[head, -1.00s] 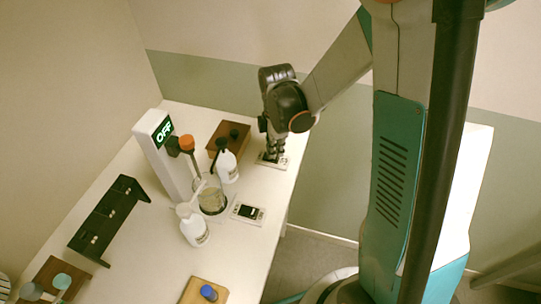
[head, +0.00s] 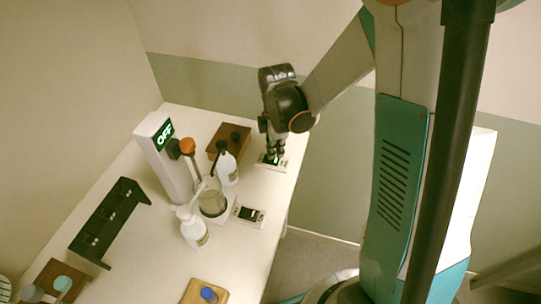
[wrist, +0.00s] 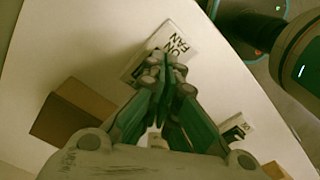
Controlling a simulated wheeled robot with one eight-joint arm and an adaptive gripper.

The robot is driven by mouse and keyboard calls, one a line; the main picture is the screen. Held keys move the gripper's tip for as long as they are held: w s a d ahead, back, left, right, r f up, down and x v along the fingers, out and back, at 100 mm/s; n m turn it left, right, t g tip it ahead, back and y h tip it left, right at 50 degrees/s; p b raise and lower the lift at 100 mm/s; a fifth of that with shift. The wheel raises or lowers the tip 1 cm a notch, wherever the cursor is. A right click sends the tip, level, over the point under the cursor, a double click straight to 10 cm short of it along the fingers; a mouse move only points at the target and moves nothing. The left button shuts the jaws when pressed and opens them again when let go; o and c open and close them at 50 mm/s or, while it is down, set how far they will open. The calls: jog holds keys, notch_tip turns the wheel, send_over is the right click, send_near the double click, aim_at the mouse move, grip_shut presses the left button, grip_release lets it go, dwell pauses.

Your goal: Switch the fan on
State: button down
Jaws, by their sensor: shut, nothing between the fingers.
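The fan switch plate (head: 281,165) is a small white plate near the table's right edge in the head view. In the wrist view the plate (wrist: 148,64) shows dark letters reading "FAN" and "ON". My gripper (head: 273,154) points down over it with its fingers together and empty. In the wrist view the fingertips (wrist: 167,65) overlap the plate and hide part of it, including the switch. A small green patch shows by the fingertips; whether they touch cannot be told. The white tower (head: 163,165) at the back left shows a green "OFF" on its display.
A second white plate (head: 259,219) with a dark switch lies nearer the front. A brown block (head: 221,141) stands left of my gripper. White bottles (head: 195,233) and a glass beaker (head: 212,203) stand by the tower. A black rack (head: 106,220) is at left.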

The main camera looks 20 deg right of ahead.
aim_at(275, 160)
jog(key=shift+r+p, duration=1.6)
jog(key=shift+r, duration=1.05)
jog(key=s+r+m+t+b, duration=0.6)
jog(key=s+r+m, duration=0.5)
jog(key=s+m, duration=0.4)
jog(key=shift+r+m+t, duration=0.4)
jog(key=shift+m+t, duration=0.2)
jog(key=shift+m, duration=0.3)
